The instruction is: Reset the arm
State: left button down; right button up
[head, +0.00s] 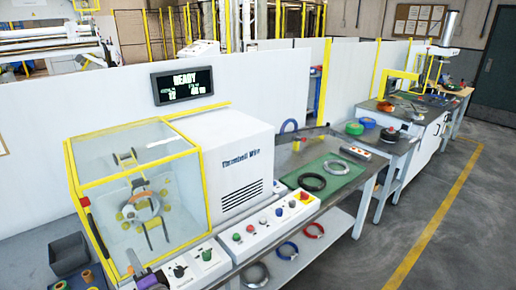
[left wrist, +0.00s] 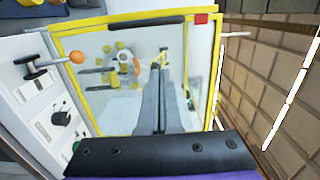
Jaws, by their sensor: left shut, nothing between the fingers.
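My left gripper (head: 136,264) shows low at the left in the head view, in front of the yellow-framed clear enclosure (head: 128,233) of the wrapping machine. In the left wrist view its fingers (left wrist: 160,75) are together with nothing between them, pointing toward the enclosure's clear panel. Inside the enclosure a ring-shaped wrapping head (head: 141,207) with yellow knobs is visible; it also shows in the left wrist view (left wrist: 126,64). I cannot tell whether a coil sits in it. My right gripper is not in view.
The control panel (head: 243,245) with coloured knobs runs along the machine's front. An orange-tipped lever (left wrist: 76,57) is at the left in the wrist view. A dark bin (head: 69,254) stands at left.

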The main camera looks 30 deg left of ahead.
pick_arm(q)
jog(key=w+d+f+n+h, duration=0.2)
jog(key=d+f+h, duration=0.4)
jog(key=d, duration=0.5)
jog(key=w+d+f+n+h, duration=0.2)
jog(key=d+f+h, duration=0.45)
jog(key=d, duration=0.35)
jog(key=s+d+f+h, duration=0.1)
jog(key=d+h, duration=0.3)
jog(key=d, duration=0.6)
jog(key=shift+d, duration=0.15)
jog(key=shift+h, duration=0.25)
